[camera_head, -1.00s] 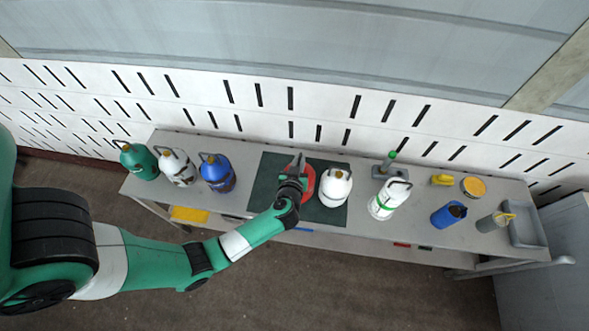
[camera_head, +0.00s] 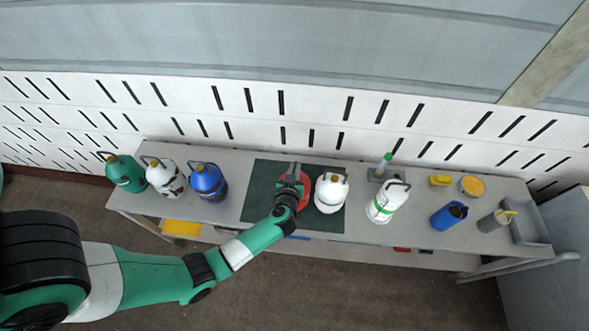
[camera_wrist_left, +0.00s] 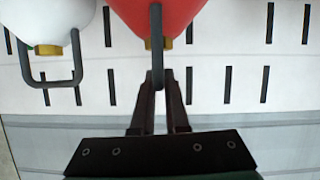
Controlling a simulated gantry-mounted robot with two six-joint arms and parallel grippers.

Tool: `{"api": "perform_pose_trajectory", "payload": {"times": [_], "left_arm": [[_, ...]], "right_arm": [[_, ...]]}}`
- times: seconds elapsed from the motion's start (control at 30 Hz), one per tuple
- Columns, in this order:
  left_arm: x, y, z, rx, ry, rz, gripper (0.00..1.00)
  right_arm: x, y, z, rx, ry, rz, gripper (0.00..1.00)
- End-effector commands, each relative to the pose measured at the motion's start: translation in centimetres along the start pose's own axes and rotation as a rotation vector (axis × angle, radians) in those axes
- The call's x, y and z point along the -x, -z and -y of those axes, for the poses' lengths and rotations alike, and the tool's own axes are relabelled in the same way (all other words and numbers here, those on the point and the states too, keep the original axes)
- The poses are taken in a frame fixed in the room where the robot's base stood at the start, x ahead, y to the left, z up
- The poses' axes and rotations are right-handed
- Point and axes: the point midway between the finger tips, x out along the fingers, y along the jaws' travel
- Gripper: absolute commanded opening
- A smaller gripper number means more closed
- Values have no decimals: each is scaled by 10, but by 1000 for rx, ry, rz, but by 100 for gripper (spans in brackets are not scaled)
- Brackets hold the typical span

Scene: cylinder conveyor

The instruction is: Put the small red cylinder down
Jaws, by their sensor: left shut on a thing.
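The small red cylinder (camera_head: 305,191) is at the dark green mat (camera_head: 258,195) on the long grey table, mostly hidden under my left gripper (camera_head: 292,178). In the left wrist view its red body (camera_wrist_left: 180,18) fills the top middle. Its grey loop handle (camera_wrist_left: 156,48) runs down between the two fingers of my left gripper (camera_wrist_left: 158,82), which is shut on the handle. I cannot tell whether the cylinder's base touches the mat. My right gripper is not in view.
A white cylinder (camera_head: 331,193) stands close to the right of the red one. Blue (camera_head: 208,183), white-and-black (camera_head: 164,177) and green (camera_head: 125,173) cylinders stand to the left. A white-green cylinder (camera_head: 386,203) and a blue container (camera_head: 449,215) stand to the right. A slotted white wall is behind.

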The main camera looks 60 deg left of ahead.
Motion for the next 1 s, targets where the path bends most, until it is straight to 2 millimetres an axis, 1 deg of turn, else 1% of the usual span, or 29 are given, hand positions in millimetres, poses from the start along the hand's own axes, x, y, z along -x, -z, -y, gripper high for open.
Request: {"api": "perform_pose_trajectory", "payload": {"times": [0.03, 0.1, 0.2, 0.5, 0.57, 0.67, 0.9, 1.0], "left_arm": [[0, -1, 0, -1, 0, 1, 14], [0, -1, 0, -1, 0, 1, 27], [0, -1, 0, 0, 0, 0, 42], [0, 1, 0, 1, -1, 0, 42], [6, 2, -1, -1, -2, 1, 42], [22, 3, -1, -3, -4, 2, 42], [80, 3, -2, -5, -6, 2, 42], [100, 3, -2, -3, -6, 1, 42]], "right_arm": [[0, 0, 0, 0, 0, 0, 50], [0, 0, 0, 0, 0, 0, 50], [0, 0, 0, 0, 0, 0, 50], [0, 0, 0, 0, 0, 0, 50], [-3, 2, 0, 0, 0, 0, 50], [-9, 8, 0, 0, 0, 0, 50], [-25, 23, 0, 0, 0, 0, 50], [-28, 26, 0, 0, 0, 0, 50]]}}
